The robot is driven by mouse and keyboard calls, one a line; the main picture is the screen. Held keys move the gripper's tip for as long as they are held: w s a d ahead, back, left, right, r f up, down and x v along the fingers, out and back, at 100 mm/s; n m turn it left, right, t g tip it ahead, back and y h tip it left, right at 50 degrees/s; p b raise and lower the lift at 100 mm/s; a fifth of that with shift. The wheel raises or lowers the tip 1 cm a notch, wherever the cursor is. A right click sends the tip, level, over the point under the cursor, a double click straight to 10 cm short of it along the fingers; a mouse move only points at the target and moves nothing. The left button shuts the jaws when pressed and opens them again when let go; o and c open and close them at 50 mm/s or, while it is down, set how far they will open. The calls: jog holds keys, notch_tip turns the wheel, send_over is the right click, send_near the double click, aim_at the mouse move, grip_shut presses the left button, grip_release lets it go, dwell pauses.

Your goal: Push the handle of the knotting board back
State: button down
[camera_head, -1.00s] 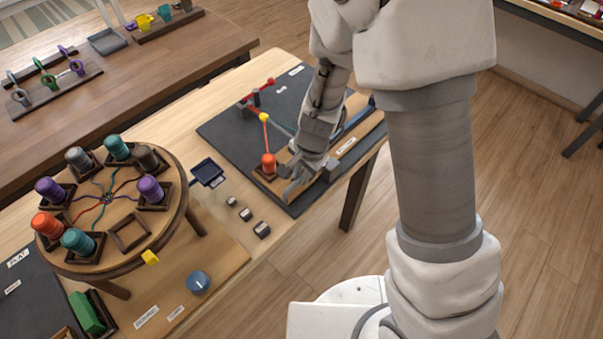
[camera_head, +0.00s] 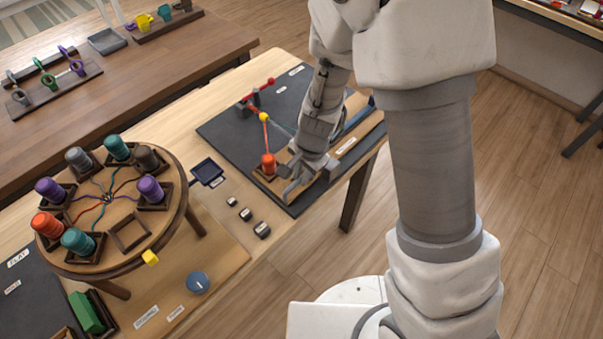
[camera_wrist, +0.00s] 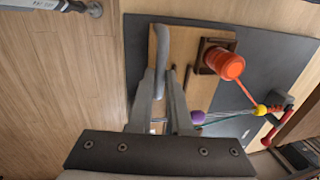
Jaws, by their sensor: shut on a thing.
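The knotting board (camera_wrist: 186,45) is a light wooden board on a dark mat; it also shows in the head view (camera_head: 367,128), partly behind my arm. Its handle (camera_wrist: 162,48) is a grey, slightly curved bar along the board's left side in the wrist view. My gripper (camera_wrist: 161,88) is shut on the handle, with a finger on each side of its lower part. In the head view my gripper (camera_head: 292,181) is low at the board's near end, and it hides most of the handle. An orange bobbin (camera_wrist: 225,65) stands in a dark square holder beside the handle.
Cords run from the orange bobbin past a yellow bead (camera_wrist: 261,109); a purple bead (camera_wrist: 197,117) lies nearer my fingers. A round braiding stand (camera_head: 120,215) with several bobbins is at left in the head view. Small dark blocks (camera_head: 246,214) lie between. The floor at right is open.

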aim_at(287, 163)
jog(key=shift+w+a+r, duration=0.1)
jog(key=shift+w+a, duration=0.15)
jog(key=shift+w+a+p, duration=1.25)
jog(key=shift+w+a, duration=0.15)
jog(key=shift+a, duration=0.25)
jog(key=c, duration=0.9)
grip_release()
jog(key=shift+w, duration=0.1)
jog(key=shift+o, duration=0.3)
notch_tip(287, 163, up, 17)
jog(key=s+d+p, duration=0.2)
jog(key=p, duration=0.1)
jog(key=shift+s+d, duration=0.25)
jog(key=shift+d, duration=0.05)
